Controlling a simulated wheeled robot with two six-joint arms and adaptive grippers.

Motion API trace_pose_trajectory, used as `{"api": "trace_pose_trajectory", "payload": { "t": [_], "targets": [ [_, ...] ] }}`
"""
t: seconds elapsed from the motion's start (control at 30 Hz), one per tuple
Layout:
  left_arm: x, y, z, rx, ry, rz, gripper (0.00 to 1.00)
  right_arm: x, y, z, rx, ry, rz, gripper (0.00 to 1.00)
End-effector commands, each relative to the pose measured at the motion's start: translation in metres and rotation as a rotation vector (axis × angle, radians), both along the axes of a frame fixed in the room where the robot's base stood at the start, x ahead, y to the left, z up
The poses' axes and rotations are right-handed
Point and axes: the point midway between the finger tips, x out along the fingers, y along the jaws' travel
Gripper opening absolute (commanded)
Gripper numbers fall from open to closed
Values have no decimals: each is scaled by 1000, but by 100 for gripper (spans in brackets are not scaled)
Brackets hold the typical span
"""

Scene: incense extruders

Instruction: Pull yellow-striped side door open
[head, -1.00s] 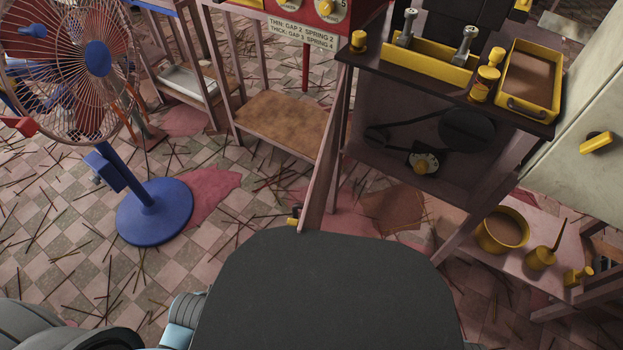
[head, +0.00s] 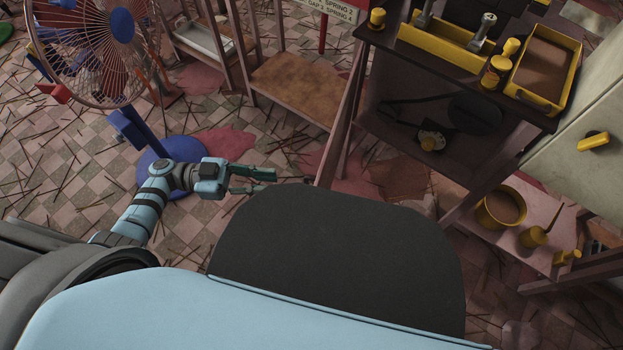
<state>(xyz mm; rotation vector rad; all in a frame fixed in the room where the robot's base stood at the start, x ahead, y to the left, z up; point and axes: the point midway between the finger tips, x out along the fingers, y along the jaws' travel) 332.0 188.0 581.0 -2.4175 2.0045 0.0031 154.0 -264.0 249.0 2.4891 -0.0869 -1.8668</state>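No yellow stripes on a door can be made out. A narrow pinkish-brown panel (head: 341,135), seen nearly edge-on, stands at the left side of the dark-topped machine cabinet (head: 400,55). I cannot tell whether it is the side door. Its lower end is hidden by the dark part of my own body. My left gripper (head: 264,182) points right, with its two green fingers apart and nothing between them. In the picture it is left of the panel's lower part, apart from it, over the floor. My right gripper is not in view.
A blue-based fan (head: 122,27) stands on the left, its base partly behind my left arm. The cabinet top holds a yellow tray (head: 565,90) and yellow jars. A yellow pot (head: 501,207) sits on a low shelf at right. Incense sticks litter the tiled floor.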

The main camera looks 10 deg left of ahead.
Motion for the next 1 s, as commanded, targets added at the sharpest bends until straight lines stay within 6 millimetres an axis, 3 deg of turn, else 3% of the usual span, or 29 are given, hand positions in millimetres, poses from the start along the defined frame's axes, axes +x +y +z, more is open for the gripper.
{"api": "trace_pose_trajectory", "payload": {
  "t": [0.2,0.4,0.7,0.83,1.0],
  "targets": [
    [12,-64,0,-7,-3,1,18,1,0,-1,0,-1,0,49],
    [19,-98,0,-3,-4,2,18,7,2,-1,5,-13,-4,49],
    [20,-103,0,-2,-2,3,18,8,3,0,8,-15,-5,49],
    [20,-103,0,-1,-3,4,0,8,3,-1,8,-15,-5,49],
    [21,-103,1,-2,-5,7,0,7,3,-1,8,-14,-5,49]
  ]
}}
